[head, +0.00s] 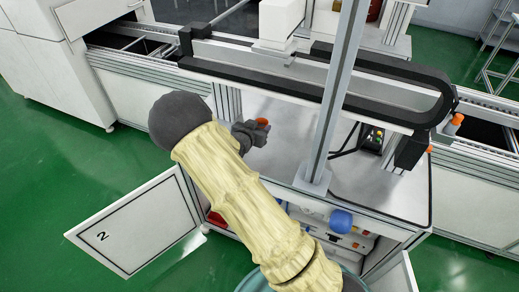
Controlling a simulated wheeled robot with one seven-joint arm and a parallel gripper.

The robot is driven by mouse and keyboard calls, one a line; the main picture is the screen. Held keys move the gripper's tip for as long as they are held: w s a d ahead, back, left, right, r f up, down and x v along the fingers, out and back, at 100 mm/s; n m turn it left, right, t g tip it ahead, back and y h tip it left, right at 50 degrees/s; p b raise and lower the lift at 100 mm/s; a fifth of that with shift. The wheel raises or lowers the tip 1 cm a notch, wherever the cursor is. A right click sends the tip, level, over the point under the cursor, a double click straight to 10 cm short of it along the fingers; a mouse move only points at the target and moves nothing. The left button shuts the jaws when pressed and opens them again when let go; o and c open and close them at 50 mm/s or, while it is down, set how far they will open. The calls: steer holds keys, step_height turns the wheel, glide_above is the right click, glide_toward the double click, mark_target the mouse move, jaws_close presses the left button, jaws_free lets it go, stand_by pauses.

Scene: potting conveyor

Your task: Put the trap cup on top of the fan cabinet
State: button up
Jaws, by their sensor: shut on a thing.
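My gripper (255,131) is dark grey and sits at the end of my arm, over the flat metal worktop. It is shut on a small orange-red round thing (262,121), of which only the top shows between the fingers. This may be the trap cup, but it is too small to be sure. No cabinet is clearly marked as the fan cabinet. An open white cabinet (386,246) stands under the worktop, partly hidden by my arm, with coloured parts inside. I cannot tell whether it is the fan cabinet.
A white door marked 2 (135,222) stands open at the lower left. A metal post (335,110) rises from the worktop (388,188) right of my gripper. A black cable chain (400,68) and conveyor run behind.

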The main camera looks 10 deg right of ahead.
steer(key=f, duration=0.2)
steer(key=f+p, duration=0.1)
steer(key=f, duration=0.2)
steer(key=shift+s+f, duration=0.2)
steer(key=shift+f, duration=0.15)
steer(key=shift+f+p, duration=0.55)
steer(key=shift+f, duration=1.55)
steer(key=shift+d+f, duration=0.1)
steer(key=shift+f, duration=0.1)
steer(key=o, duration=1)
steer(key=shift+r, duration=0.1)
steer(key=shift+o, duration=0.2)
steer(key=shift+r, duration=0.1)
